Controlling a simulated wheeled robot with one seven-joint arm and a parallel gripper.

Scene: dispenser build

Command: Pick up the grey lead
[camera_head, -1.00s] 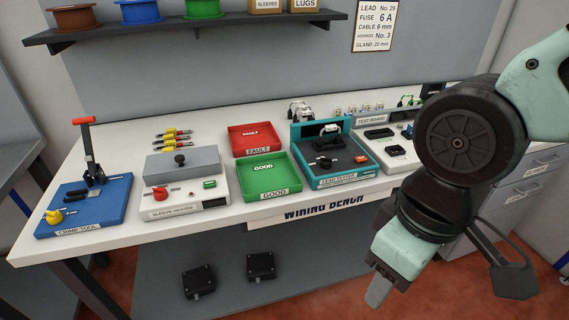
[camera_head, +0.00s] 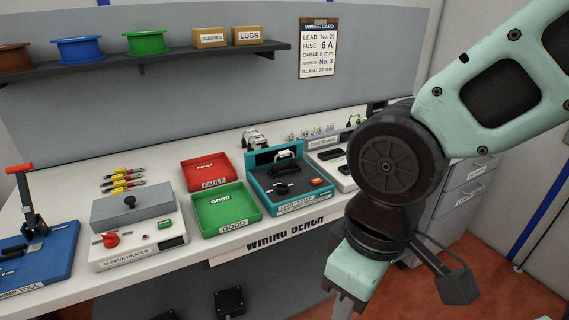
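I cannot make out the grey lead for certain. A pale grey coiled-looking item (camera_head: 255,138) lies at the back of the bench behind the teal lead tester (camera_head: 290,207), too small to identify. My gripper (camera_head: 345,306) hangs in front of the bench at the lower right, pointing down and well apart from these items. Its fingers are seen side-on and cut by the lower edge, so their opening is hidden. My arm hides part of the bench's right end.
On the bench stand the blue crimp tool (camera_head: 38,262), the sleeve heater (camera_head: 140,250), the red FAULT tray (camera_head: 232,178) and the green GOOD tray (camera_head: 256,212). Yellow-red leads (camera_head: 124,187) lie behind the heater. A shelf (camera_head: 170,60) with spools and boxes and a wiring card (camera_head: 319,48) are above.

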